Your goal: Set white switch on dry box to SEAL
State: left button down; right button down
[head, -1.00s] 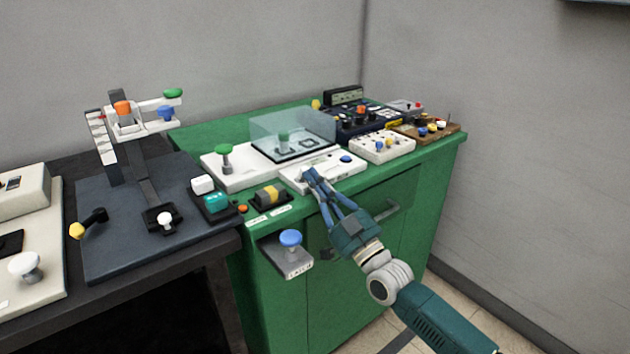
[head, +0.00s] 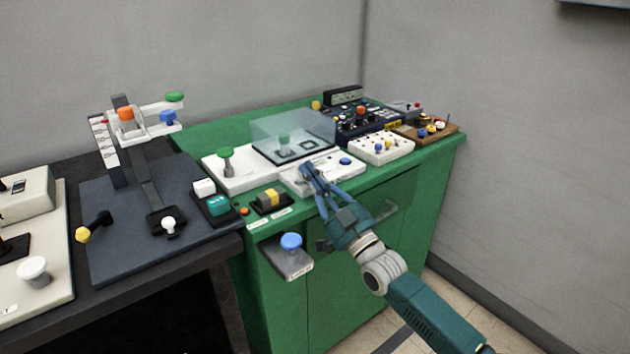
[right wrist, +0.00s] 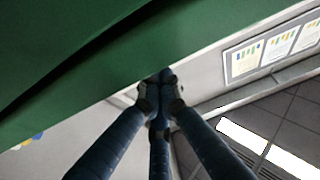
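The dry box appears to be the white unit with a clear cover (head: 275,127) on the green cabinet. A white panel (head: 325,178) with a blue knob (head: 345,160) lies at its front. My right gripper (head: 309,168) reaches over the left part of this panel, its fingers pointing up and away. In the right wrist view its fingertips (right wrist: 160,84) are together, with nothing visible between them. I cannot make out the white switch or a SEAL label; the fingers cover part of the panel. Whether the tips touch the panel is unclear. My left gripper is not in view.
A green knob (head: 226,153) stands left of the clear cover. A blue knob on a small shelf (head: 291,241) juts from the cabinet front. A dark bench (head: 110,285) with levers stands left.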

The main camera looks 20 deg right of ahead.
jog(key=shift+w+r, duration=0.15)
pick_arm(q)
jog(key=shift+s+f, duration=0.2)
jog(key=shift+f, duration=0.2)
pick_arm(e)
jog(key=shift+s+f, duration=0.25)
jog(key=v, duration=1.1)
jog(key=shift+s, duration=0.2)
jog(key=shift+d, duration=0.1)
